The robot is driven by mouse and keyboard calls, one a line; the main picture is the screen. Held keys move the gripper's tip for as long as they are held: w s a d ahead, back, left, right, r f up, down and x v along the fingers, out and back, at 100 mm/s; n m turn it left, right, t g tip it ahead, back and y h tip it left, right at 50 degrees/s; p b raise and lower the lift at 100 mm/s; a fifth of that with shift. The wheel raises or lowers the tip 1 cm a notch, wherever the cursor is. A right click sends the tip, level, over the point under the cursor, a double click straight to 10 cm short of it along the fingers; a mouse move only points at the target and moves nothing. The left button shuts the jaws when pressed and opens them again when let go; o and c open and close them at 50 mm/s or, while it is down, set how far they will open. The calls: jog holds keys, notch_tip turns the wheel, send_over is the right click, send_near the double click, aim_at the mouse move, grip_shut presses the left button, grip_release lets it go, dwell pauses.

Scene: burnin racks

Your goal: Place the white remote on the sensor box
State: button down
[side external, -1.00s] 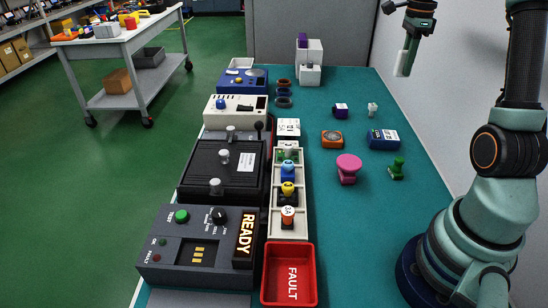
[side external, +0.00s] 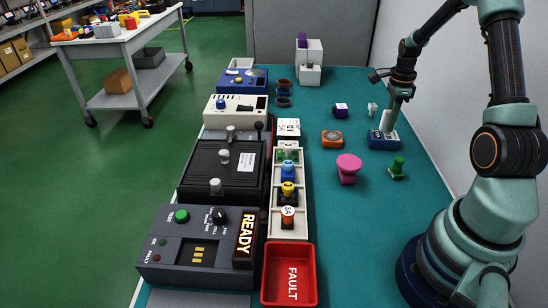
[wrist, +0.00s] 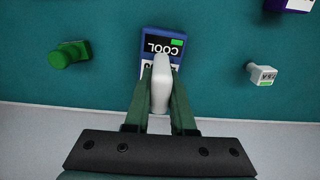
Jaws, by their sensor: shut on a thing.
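The white remote (side external: 386,121) is held upright between the green fingers of my gripper (side external: 393,106). In the wrist view the remote (wrist: 160,90) sits between both fingers, which are shut on it. The blue box (side external: 383,141), with a white label, is directly under the remote's lower end. In the wrist view the blue box (wrist: 155,38) shows a "COOL" label, partly hidden by the remote and fingers. The remote's lower end is at or just above its top; I cannot tell if they touch. No readable label says which box is the sensor box.
An orange box with a round top (side external: 332,139) lies left of the blue box. A green knobbed piece (side external: 397,168) and a pink one (side external: 348,168) stand in front. A small white piece (side external: 373,109) and a purple cube (side external: 341,110) stand behind.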

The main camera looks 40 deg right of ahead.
jog(key=shift+f, duration=0.5)
jog(key=shift+f, duration=0.15)
jog(key=c, duration=0.8)
grip_release()
jog(key=shift+o, duration=0.2)
